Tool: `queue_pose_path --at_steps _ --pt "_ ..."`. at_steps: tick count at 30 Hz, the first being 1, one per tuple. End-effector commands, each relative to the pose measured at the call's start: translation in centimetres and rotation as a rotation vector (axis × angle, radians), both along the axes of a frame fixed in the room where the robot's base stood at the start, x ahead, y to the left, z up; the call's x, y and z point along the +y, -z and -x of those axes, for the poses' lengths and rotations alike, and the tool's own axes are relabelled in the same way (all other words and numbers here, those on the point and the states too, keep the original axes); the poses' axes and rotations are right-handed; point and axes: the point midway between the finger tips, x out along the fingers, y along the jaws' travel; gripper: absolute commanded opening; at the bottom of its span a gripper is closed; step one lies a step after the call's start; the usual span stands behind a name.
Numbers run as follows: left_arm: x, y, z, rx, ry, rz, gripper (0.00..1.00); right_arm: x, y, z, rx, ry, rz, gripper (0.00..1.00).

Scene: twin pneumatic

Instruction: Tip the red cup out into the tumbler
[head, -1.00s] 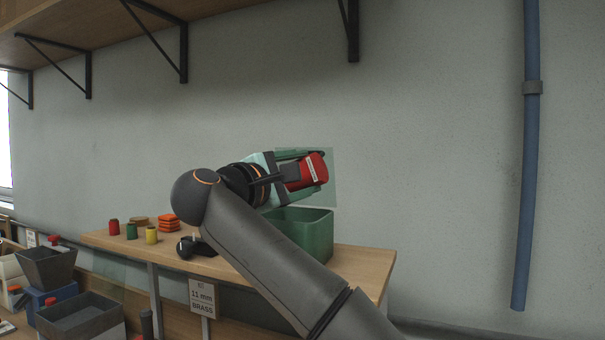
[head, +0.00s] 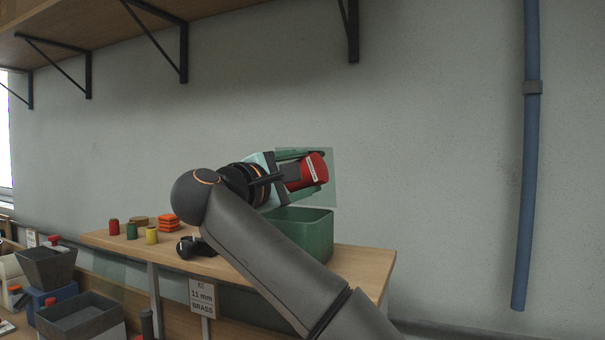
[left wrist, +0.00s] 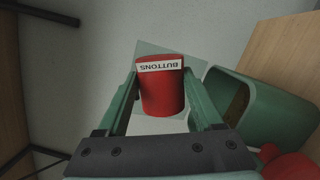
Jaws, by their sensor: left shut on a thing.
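The red cup (head: 316,180), with a white label, is held sideways by my left gripper (head: 305,170) above the green open-topped container (head: 318,232). In the left wrist view, the cup (left wrist: 162,95) sits between both green fingers (left wrist: 163,103), and its label reads BUTTONS. The green container (left wrist: 245,125) lies to its right there, with something brownish inside. It may be the tumbler; I see no label on it. The cup's contents do not show. My right gripper is not in view.
A pale see-through panel (head: 333,160) shows behind the cup. The wooden bench (head: 365,262) carries small red, green and yellow pots (head: 151,235), orange stacked pieces (head: 168,223) and a dark object (head: 186,248). Grey bins (head: 80,315) stand lower left.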

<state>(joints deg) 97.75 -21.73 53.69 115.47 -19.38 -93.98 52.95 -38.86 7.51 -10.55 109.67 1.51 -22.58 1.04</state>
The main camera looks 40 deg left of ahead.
Motion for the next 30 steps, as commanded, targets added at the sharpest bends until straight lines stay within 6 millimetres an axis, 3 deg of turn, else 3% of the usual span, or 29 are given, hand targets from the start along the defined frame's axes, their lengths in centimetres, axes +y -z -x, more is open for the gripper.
queue_pose_path --at_steps 10,24,30 --pt "0.0 -0.5 0.0 -0.002 0.000 -0.001 0.06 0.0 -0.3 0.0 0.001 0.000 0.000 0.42" --pt "0.0 -5.0 0.0 -0.001 0.001 0.000 0.06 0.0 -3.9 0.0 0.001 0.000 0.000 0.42" --pt "0.2 -5.1 0.0 0.029 -0.004 -0.091 0.06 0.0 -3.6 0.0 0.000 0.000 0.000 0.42"
